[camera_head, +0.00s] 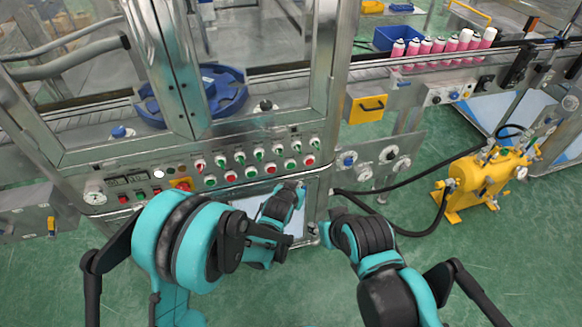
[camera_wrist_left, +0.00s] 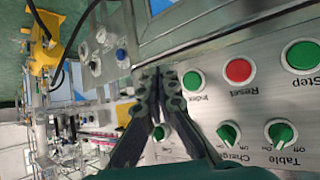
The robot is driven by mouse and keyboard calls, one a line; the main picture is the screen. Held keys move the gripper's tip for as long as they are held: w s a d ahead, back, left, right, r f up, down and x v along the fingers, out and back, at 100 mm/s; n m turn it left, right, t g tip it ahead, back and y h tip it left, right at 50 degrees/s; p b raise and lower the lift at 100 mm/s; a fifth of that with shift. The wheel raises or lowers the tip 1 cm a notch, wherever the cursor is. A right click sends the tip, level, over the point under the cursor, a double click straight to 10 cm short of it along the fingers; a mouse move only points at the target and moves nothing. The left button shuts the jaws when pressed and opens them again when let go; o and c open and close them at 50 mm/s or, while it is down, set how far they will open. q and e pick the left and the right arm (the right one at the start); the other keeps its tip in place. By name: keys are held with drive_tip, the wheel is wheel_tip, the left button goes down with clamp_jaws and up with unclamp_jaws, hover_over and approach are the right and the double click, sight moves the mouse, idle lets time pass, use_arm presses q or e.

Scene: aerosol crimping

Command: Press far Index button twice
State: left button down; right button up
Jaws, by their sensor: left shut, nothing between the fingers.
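My left gripper (camera_head: 298,187) is shut and empty, in front of the lower right part of the button panel (camera_head: 150,180) in the head view. The green button labelled Index (camera_wrist_left: 192,81) shows in the left wrist view, just right of the shut fingertips of my left gripper (camera_wrist_left: 158,74). The label reads upside down there. I cannot tell whether the fingertips touch the panel. The red Reset button (camera_wrist_left: 239,70) and the green Step button (camera_wrist_left: 302,56) lie further right. My right arm shows in the head view, but I cannot make out its gripper.
Green rotary switches (camera_wrist_left: 229,134) sit in another row of the panel. A yellow pump unit (camera_head: 482,178) with black hoses stands on the green floor at the right. Pink cans (camera_head: 438,46) stand on the conveyor behind. A blue ring fixture (camera_head: 215,92) is behind the frame.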

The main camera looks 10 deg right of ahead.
use_arm(q)
drive_tip(key=shift+w+a, duration=0.1)
drive_tip(key=shift+w, duration=2.45)
drive_tip(key=shift+w, duration=0.1)
drive_tip(key=shift+w, duration=0.3)
drive_tip(key=shift+w, duration=0.45)
drive_tip(key=shift+s, duration=0.85)
drive_tip(key=s, duration=0.5)
